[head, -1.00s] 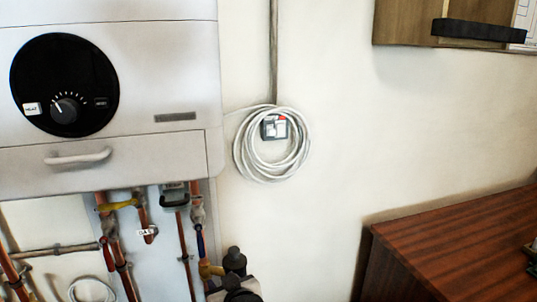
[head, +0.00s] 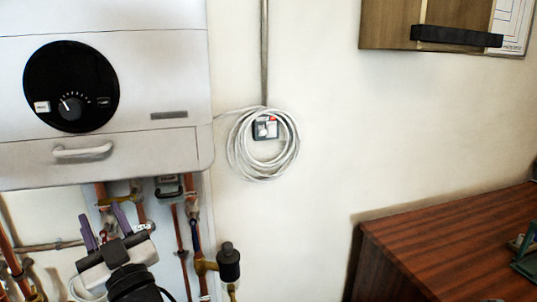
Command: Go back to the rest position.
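My gripper (head: 100,213) is at the lower left of the head view, with a white body and two purple fingers pointing up. The fingers stand apart and I see nothing held between them. It is in front of the copper pipes (head: 181,250) below the white boiler (head: 165,80). Whether it touches any pipe I cannot tell. Part of the pipework is hidden behind it.
A coiled white cable (head: 240,160) hangs on the wall right of the boiler. A black cylindrical fitting (head: 229,262) sits right of the pipes. A brown wooden cabinet (head: 440,235) stands at the lower right, with a wall board (head: 390,25) above. The wall between is bare.

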